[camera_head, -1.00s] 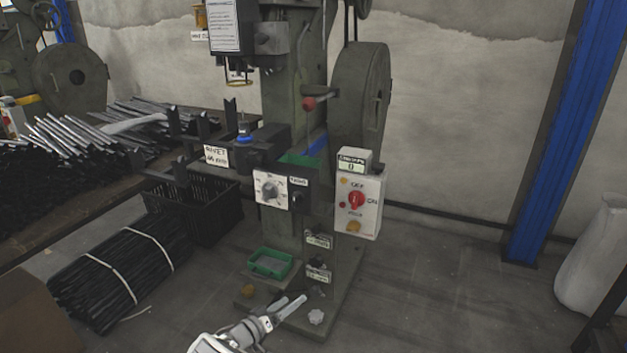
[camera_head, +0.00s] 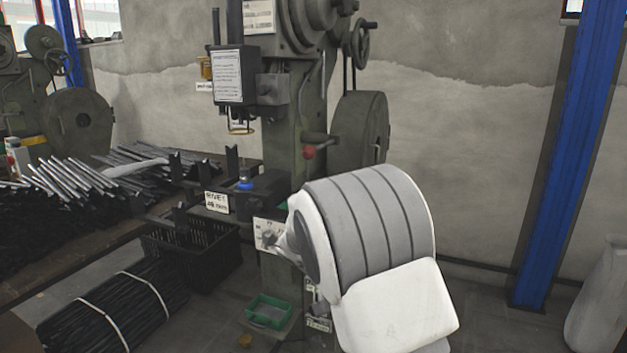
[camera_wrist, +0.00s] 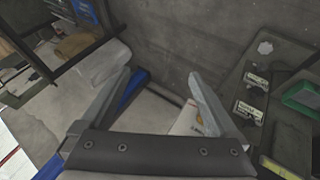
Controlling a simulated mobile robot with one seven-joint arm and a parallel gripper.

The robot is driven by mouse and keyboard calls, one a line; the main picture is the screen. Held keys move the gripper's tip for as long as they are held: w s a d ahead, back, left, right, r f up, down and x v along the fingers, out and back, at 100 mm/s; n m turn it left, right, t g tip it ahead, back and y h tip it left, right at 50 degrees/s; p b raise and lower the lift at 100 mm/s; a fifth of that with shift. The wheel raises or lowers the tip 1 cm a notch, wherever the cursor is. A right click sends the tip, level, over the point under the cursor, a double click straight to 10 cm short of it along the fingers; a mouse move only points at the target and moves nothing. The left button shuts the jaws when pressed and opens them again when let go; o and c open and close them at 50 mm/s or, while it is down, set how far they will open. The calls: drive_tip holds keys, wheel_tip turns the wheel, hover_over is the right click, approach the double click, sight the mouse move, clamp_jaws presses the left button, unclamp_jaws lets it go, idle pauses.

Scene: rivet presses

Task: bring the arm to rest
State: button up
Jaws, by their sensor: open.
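My gripper (camera_wrist: 157,92) shows in the wrist view with its two fingers spread wide apart and nothing between them. Behind the fingers are the floor, the wall and, at the right, the base of the rivet press. My gripper cannot be made out in the head view.
A green tray (camera_head: 268,311) sits at the press foot. A black crate (camera_head: 190,250), a strapped bundle of dark bars (camera_head: 115,310) and a table of metal bars stand left. A blue post (camera_head: 568,150) and a pale sack (camera_head: 598,300) stand right.

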drive_tip(key=s+d+r+n+y, duration=0.1)
drive_tip(key=s+d+r+y, duration=0.1)
drive_tip(key=s+r, duration=0.45)
drive_tip(key=s+d+r+y, duration=0.2)
drive_tip(key=s+r+y, duration=0.1)
drive_tip(key=s+r, duration=0.3)
drive_tip(key=s+r+n+t+y, duration=0.2)
drive_tip(key=s+n+t+y, duration=0.15)
drive_tip(key=s, duration=1.35)
wheel_tip(320, 180, up, 28)
drive_tip(key=p, duration=2.8)
drive_tip(key=shift+w+a+h+p, duration=0.3)
drive_tip(key=shift+w+a+h, duration=0.05)
drive_tip(key=shift+a+h, duration=0.1)
